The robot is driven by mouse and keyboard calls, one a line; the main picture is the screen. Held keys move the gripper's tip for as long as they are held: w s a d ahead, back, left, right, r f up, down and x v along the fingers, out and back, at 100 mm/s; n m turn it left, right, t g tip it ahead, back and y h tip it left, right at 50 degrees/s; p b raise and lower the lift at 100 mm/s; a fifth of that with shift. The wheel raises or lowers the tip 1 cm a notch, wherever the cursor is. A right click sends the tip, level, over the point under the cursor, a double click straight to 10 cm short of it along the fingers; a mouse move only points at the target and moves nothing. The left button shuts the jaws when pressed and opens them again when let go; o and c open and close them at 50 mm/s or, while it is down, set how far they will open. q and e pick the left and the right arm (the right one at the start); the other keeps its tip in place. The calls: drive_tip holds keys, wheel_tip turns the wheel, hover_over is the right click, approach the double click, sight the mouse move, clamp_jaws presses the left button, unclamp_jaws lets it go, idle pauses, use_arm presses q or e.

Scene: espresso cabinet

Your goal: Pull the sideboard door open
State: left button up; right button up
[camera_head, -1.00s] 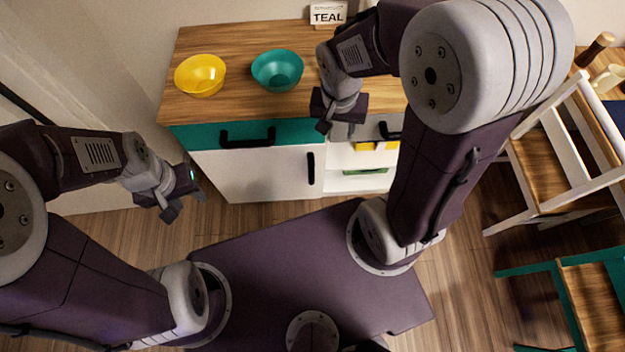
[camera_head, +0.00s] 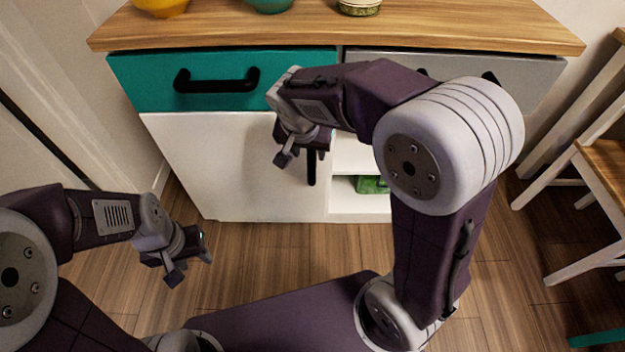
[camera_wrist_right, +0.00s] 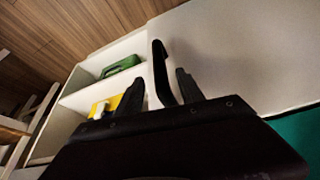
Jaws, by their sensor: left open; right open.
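The sideboard door (camera_head: 215,165) is a white panel under the teal drawer, and it is shut. Its black upright handle (camera_head: 312,168) is at the door's right edge, partly hidden by my right gripper. My right gripper (camera_head: 300,158) is open in front of the door at the handle. In the right wrist view the handle (camera_wrist_right: 162,70) stands between the two open fingers (camera_wrist_right: 158,92), with space on both sides; I cannot tell how deep it sits. My left gripper (camera_head: 187,262) is open and empty, low over the floor to the left.
The teal drawer (camera_head: 225,80) has a black bar handle (camera_head: 217,81). Right of the door are open shelves (camera_head: 358,202) with a green item (camera_head: 371,185); the wrist view also shows a yellow item (camera_wrist_right: 105,106). A wooden chair (camera_head: 605,170) stands at right.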

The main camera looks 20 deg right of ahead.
sight(312, 162)
drive_tip(key=b+x, duration=0.5)
drive_tip(key=x, duration=0.3)
drive_tip(key=shift+f, duration=0.2)
drive_tip(key=shift+w+f+b, duration=0.2)
drive_tip(key=shift+f+b, duration=0.1)
clamp_jaws()
idle(0.9)
